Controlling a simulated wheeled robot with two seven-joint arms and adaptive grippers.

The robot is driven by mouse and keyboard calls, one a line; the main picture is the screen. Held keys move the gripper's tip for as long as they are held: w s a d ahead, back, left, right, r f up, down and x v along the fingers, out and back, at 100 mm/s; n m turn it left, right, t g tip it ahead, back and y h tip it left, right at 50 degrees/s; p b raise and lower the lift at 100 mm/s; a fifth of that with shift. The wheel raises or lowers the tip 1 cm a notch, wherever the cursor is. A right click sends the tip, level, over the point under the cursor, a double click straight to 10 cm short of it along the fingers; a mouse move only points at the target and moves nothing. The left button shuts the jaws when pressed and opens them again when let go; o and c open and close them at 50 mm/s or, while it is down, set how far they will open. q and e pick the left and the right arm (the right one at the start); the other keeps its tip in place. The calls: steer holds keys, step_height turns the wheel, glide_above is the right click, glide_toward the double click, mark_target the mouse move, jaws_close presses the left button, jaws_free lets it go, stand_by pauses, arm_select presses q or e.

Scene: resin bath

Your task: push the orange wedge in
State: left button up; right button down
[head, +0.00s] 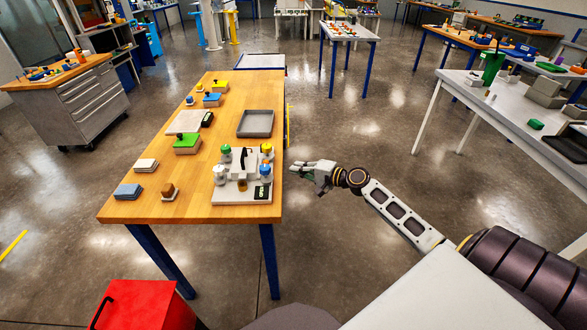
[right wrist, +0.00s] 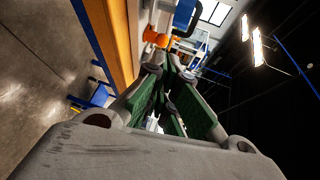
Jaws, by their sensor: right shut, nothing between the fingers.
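I cannot pick out an orange wedge for certain in the head view. A white station (head: 227,193) with a black handle and several capped bottles stands at the table's near right part. My right gripper (head: 303,170) is shut and empty, just off the table's right edge, pointing left toward the station. In the right wrist view its green-padded fingers (right wrist: 168,75) come together, with an orange thing (right wrist: 155,38) beyond them, too small to name. My left gripper is not in view.
The wooden table (head: 130,206) also holds a grey tray (head: 257,123), a green block (head: 187,144), a blue block (head: 128,191) and a pale stack (head: 146,165). A red box (head: 146,305) stands in front.

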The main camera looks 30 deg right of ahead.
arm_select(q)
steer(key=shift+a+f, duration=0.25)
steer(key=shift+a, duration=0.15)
arm_select(e)
steer(key=shift+v, duration=1.85)
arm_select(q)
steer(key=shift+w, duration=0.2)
